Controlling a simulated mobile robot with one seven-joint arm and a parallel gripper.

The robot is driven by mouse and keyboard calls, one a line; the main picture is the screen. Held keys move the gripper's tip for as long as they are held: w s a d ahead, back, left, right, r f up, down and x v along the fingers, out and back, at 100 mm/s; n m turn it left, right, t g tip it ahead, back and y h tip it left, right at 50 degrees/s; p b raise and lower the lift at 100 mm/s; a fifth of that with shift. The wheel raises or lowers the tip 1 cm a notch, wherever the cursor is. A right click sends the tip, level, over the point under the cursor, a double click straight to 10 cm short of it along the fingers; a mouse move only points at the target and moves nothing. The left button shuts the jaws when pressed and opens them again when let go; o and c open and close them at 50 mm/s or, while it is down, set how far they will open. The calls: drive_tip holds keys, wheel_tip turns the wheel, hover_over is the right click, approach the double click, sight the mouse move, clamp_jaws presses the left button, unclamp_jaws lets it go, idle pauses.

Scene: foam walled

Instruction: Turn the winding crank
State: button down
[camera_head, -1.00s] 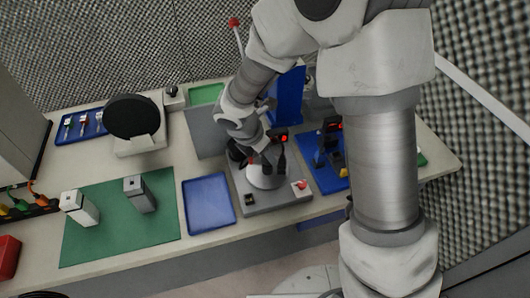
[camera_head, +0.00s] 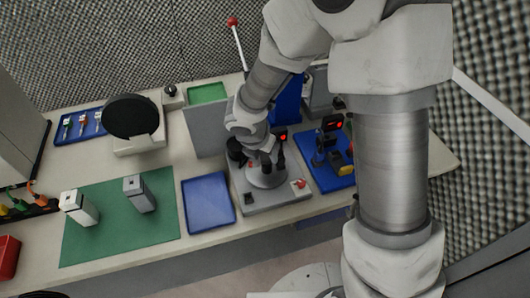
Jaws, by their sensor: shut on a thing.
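The winding machine (camera_head: 243,197) is a grey base with a round light disc (camera_head: 266,180), a small black post with a red light (camera_head: 281,136) and a red button (camera_head: 299,184). My gripper (camera_head: 265,162) reaches down over the disc and is shut. It appears to hold the crank at the disc, but the crank is mostly hidden by the gripper and wrist, so its angle cannot be told.
An empty blue tray (camera_head: 208,203) lies left of the machine. A blue mat (camera_head: 336,178) with black and yellow devices is on its right. A green mat (camera_head: 106,226) holds two grey blocks.

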idle(0.4)
drive_tip(key=shift+c, duration=1.8)
unclamp_jaws()
drive_tip(key=shift+r, duration=0.15)
drive_tip(key=p+v, duration=0.4)
drive_tip(key=v, duration=1.3)
drive_tip(key=shift+p, duration=0.35)
